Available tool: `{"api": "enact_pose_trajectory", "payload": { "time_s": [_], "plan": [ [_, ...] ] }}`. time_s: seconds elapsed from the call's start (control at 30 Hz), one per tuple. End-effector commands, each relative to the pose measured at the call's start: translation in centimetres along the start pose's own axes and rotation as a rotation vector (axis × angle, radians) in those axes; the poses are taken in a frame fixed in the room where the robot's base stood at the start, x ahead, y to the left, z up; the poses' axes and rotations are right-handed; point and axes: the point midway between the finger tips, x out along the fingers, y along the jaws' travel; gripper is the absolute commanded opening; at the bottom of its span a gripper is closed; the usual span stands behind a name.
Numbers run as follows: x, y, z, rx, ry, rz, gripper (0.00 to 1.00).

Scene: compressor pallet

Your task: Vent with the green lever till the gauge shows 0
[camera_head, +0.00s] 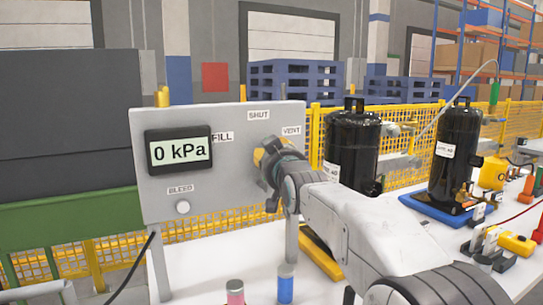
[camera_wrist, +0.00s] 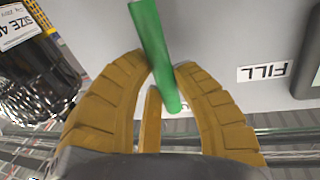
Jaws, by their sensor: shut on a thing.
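The grey panel (camera_head: 230,115) carries a gauge (camera_head: 180,150) that reads 0 kPa. Labels on it read FILL, SHUT, VENT (camera_head: 291,131) and BLEED. My gripper (camera_head: 262,160) is at the right part of the panel, just below and left of the VENT label. In the wrist view my gripper (camera_wrist: 166,70) has its yellow fingers closed around the green lever (camera_wrist: 148,30). The lever is hidden behind my gripper in the head view, so its exact angle against the labels cannot be told there.
A round white knob (camera_head: 182,207) sits under the BLEED label. Black tanks (camera_head: 352,140) stand right of the panel, one on a blue base. Yellow fencing runs behind.

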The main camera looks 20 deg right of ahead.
Motion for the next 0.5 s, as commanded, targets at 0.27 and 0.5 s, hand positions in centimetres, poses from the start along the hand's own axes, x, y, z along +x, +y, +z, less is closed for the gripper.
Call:
{"api": "enact_pose_trajectory", "payload": {
  "time_s": [0.27,0.5],
  "plan": [
    [-0.09,-0.17,-0.06,-0.05,0.011,-0.003,0.0],
    [-0.09,-0.17,-0.07,-0.049,0.01,-0.003,0.34]
  ]
}}
